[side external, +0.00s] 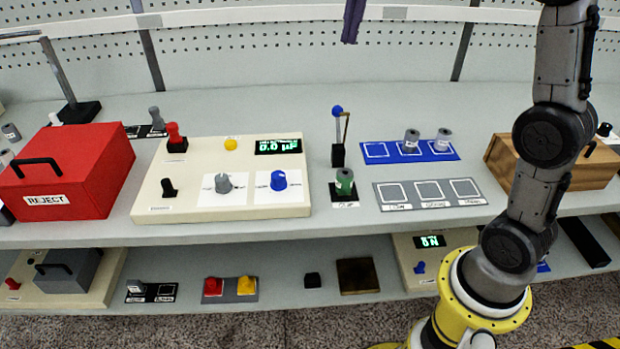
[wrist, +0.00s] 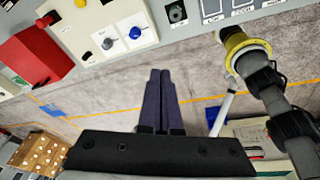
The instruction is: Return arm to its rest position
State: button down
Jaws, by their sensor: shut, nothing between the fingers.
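My gripper (wrist: 160,74) shows in the wrist view as two dark purple fingers lying together, shut with nothing between them. Below and around the fingertips there is bare floor, and no object touches them. In the side external view the purple fingertips (side external: 350,38) hang at the top edge, high above the bench. The rest of the gripper is out of that picture. My arm rises on the right from its yellow base, and its upper part is cut off by the top edge.
The bench top (side external: 320,215) carries a red reject box (side external: 90,165), a cream control panel (side external: 165,215), a green spool (side external: 344,181), a blue mat (side external: 385,158) with grey spools, a grey tray (side external: 412,206) and a wooden box (side external: 500,165). A lower shelf (side external: 330,262) holds more devices.

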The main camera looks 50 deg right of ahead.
jog(key=s+a+f+m+t+h, duration=0.1)
jog(key=s+a+m, duration=0.15)
jog(key=s, duration=0.45)
jog(key=s+a+f+m+t+h, duration=0.1)
jog(key=s+a+f+m+t, duration=0.1)
jog(key=s+m, duration=0.35)
jog(key=s+f+m+t, duration=0.1)
jog(key=s+f+m, duration=0.2)
jog(key=f+m, duration=0.3)
jog(key=s+d+f+m+t+h, duration=0.1)
jog(key=s+f+m, duration=0.3)
jog(key=f+m, duration=0.2)
jog(key=shift+s+d+f+m+t, duration=0.25)
jog(key=shift+s+m+t, duration=0.05)
jog(key=shift+m, duration=0.6)
